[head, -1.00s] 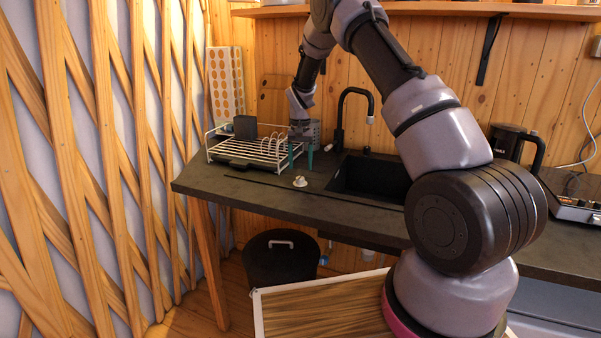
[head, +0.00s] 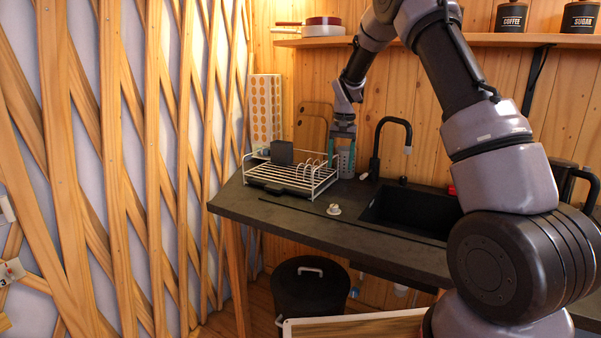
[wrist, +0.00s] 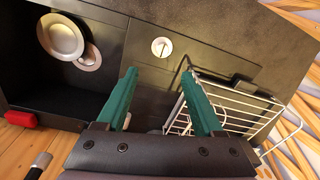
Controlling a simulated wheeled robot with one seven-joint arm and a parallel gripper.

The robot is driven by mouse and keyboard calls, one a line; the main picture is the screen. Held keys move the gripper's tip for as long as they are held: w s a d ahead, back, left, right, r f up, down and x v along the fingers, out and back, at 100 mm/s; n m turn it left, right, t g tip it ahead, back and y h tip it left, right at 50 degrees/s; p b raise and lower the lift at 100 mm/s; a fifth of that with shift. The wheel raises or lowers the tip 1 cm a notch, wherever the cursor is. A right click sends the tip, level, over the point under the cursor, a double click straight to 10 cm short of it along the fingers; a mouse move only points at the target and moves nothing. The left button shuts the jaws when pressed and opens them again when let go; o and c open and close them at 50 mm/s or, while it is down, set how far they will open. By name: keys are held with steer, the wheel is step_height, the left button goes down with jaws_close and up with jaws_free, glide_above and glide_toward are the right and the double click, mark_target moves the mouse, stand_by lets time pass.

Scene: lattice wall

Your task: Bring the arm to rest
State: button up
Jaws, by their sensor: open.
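My gripper (head: 341,152) hangs from my arm above the right end of the dish rack, pointing down. In the wrist view its two green fingers (wrist: 160,95) are spread apart with nothing between them. The gripper is open and empty. The white wire dish rack (head: 300,182) stands on the dark counter (head: 300,222), and it also shows to the right of the fingers in the wrist view (wrist: 240,112). A small light round object (head: 334,209) sits on the counter in front of the rack.
The black sink (head: 412,208) with a black faucet (head: 378,140) is to the right of the gripper. The lattice wall (head: 120,170) stands on the left. A wooden shelf (head: 480,39) with canisters is above. A black bin (head: 310,290) stands below the counter.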

steer(key=s+d+r+t+y, duration=0.1)
steer(key=s+d+r+t, duration=0.25)
steer(key=s+r, duration=1.45)
steer(key=s+r+t, duration=0.1)
steer(key=s+r, duration=0.1)
steer(key=s, duration=0.7)
steer(key=s+d+r+t, duration=0.1)
steer(key=s+r+t, duration=0.1)
steer(key=s, duration=0.8)
steer(key=shift+s+d+y, duration=0.15)
steer(key=shift+d+y, duration=0.1)
steer(key=shift+y, duration=0.05)
steer(key=shift+s, duration=0.2)
